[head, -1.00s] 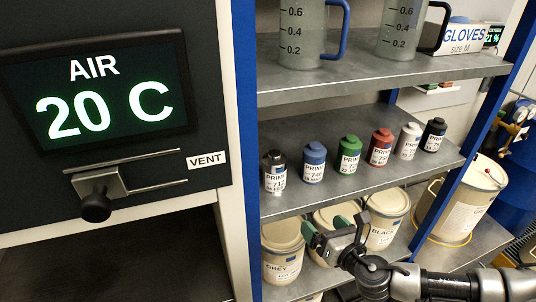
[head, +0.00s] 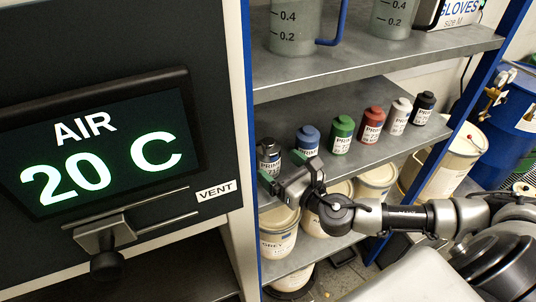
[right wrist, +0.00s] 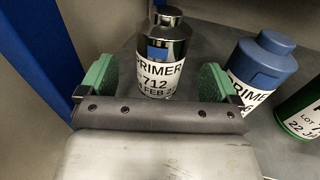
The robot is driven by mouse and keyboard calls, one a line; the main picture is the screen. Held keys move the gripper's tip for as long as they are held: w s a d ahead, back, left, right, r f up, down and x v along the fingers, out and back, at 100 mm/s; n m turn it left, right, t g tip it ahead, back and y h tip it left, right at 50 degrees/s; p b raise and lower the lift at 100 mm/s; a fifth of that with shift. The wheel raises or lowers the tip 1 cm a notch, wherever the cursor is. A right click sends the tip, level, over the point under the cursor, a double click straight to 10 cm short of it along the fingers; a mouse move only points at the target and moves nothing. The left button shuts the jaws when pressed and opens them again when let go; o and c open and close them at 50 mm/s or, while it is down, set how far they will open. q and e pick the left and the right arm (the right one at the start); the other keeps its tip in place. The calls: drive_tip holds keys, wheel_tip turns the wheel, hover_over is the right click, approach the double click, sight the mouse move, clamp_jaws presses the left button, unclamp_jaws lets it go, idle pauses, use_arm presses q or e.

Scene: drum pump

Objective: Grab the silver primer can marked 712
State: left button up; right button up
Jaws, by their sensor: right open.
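The silver primer can marked 712 (head: 268,154) stands at the left end of a row of cans on the middle shelf. In the right wrist view the chrome can (right wrist: 163,42) is upright, with PRIMER and 712 readable on its white label. My right gripper (head: 290,173) is at the shelf's front edge, just in front of the can. Its green pads are spread wide with nothing gripped. In the right wrist view the can shows between the pads of the gripper (right wrist: 157,84), apart from both; its base is hidden. My left gripper is not in view.
A blue can (head: 307,140) stands close to the right, then green (head: 342,133), red (head: 371,125), light and dark cans. A blue post (right wrist: 45,70) is at the left. Pails (head: 279,230) fill the shelf below. Jugs (head: 295,25) stand on the shelf above.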

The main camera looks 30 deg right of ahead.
sight(277, 163)
drive_tip(key=p+x, duration=0.1)
drive_tip(key=x, duration=0.2)
drive_tip(key=shift+w+p, duration=0.4)
drive_tip(key=shift+w, duration=0.3)
drive_tip(key=shift+w+a+f, duration=0.15)
drive_tip(key=shift+w+f, duration=0.05)
drive_tip(key=shift+w, duration=0.05)
drive_tip(key=c, duration=1.1)
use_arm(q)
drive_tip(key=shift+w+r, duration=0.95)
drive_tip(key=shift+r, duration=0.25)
use_arm(e)
drive_tip(key=shift+c, duration=0.4)
drive_tip(key=shift+r, duration=0.15)
